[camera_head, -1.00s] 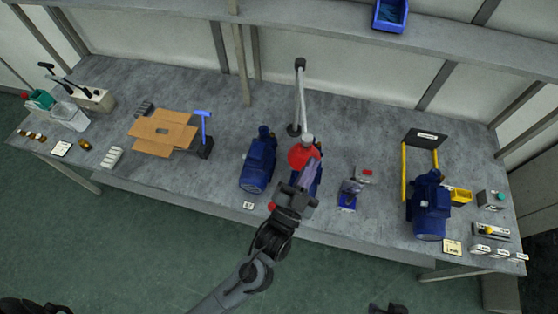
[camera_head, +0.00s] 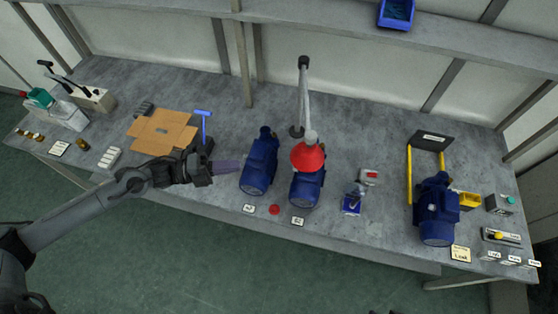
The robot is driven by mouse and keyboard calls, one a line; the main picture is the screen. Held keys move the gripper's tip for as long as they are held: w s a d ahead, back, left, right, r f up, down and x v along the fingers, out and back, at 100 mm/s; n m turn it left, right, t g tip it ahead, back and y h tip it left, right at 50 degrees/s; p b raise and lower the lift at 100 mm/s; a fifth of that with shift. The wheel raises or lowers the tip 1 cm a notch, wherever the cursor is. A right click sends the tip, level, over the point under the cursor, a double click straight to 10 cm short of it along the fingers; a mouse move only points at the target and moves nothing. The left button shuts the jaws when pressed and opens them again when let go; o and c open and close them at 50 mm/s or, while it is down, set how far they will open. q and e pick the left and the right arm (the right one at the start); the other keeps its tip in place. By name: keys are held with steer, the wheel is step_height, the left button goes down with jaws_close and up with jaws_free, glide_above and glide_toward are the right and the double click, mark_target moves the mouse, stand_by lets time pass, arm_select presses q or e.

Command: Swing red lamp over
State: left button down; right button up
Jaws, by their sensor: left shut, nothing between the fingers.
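The red lamp (camera_head: 308,157) hangs at the end of a pale jointed arm (camera_head: 303,95) that reaches forward from the back of the bench. Its red shade is above the middle blue pump motor (camera_head: 306,190) and hides part of it. My left gripper (camera_head: 230,166) is shut and empty, left of the left blue motor (camera_head: 259,166) and apart from the lamp. My right gripper is not in view.
A third blue motor (camera_head: 436,212) stands at the right by a yellow frame (camera_head: 409,175). A red button (camera_head: 274,210) and small labels lie near the front edge. Brown cardboard (camera_head: 160,132) and a blue-handled tool (camera_head: 203,114) are at the left.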

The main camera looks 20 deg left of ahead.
arm_select(q)
steer(key=p, duration=0.3)
glide_toward(291, 159)
steer(key=x, duration=0.5)
steer(key=shift+x, duration=0.9)
steer(key=shift+f, duration=0.15)
steer(key=shift+p, duration=0.3)
